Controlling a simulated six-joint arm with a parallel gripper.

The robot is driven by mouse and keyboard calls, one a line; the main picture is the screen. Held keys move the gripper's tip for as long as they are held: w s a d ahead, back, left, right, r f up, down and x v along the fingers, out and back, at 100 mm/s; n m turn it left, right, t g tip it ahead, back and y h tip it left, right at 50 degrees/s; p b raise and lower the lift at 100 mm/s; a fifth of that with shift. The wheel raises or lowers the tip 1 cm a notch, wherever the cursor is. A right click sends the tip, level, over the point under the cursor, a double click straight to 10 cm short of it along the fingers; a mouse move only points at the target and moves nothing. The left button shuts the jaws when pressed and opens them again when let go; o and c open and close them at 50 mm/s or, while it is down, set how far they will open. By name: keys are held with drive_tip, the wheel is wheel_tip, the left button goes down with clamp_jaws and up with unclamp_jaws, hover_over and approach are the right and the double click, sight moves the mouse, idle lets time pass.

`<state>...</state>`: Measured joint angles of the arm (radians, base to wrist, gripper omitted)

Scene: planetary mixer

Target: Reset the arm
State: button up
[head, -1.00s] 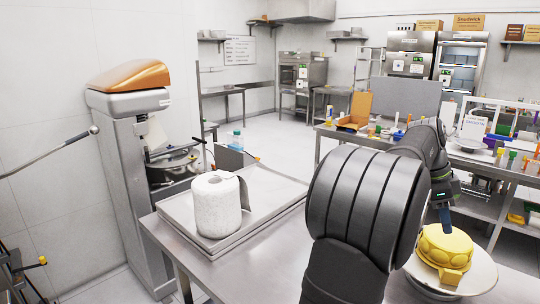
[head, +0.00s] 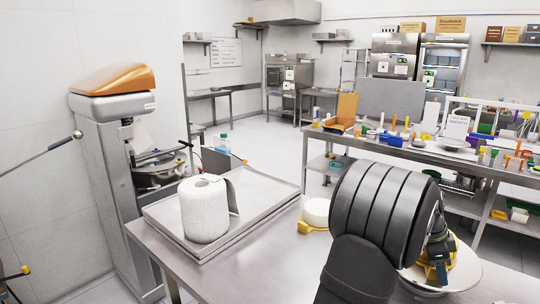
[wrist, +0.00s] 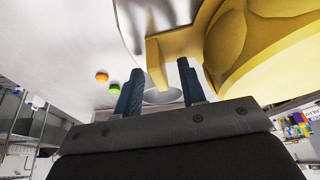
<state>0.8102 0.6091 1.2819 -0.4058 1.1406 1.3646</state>
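My gripper (head: 438,271) is low at the right of the head view, beside the white round stand on the steel table. In the wrist view my gripper (wrist: 158,84) shows two dark blue fingers spread apart, with nothing clearly held between them. A large rounded yellow piece (wrist: 262,45) with a tab fills the upper right there. The tab is just beyond the fingertips; I cannot tell if they touch. In the head view my arm hides most of the yellow piece.
The planetary mixer (head: 115,80) stands at the left. A paper roll (head: 205,210) sits on a steel tray (head: 262,195). A white round item on a yellow base (head: 316,214) is left of my arm. The white stand (head: 468,272) is at the right. A cluttered table (head: 400,152) stands behind.

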drive_tip(key=shift+s, duration=0.15)
drive_tip(key=shift+w+a+r, duration=0.15)
drive_tip(key=shift+w+r, duration=0.05)
drive_tip(key=shift+r, duration=0.1)
drive_tip(key=v, duration=1.6)
drive_tip(key=x, duration=1.7)
drive_tip(key=shift+f, duration=0.1)
drive_tip(key=shift+s+a, duration=0.35)
drive_tip(key=shift+s, duration=0.25)
drive_tip(key=v, duration=1.8)
drive_tip(key=d+f+n+t+h, duration=0.1)
drive_tip(key=d+f+n+t, duration=0.1)
drive_tip(key=f, duration=0.6)
drive_tip(key=shift+s+d+f+n+t, duration=0.35)
drive_tip(key=shift+d+n, duration=0.2)
drive_tip(key=shift+n, duration=0.45)
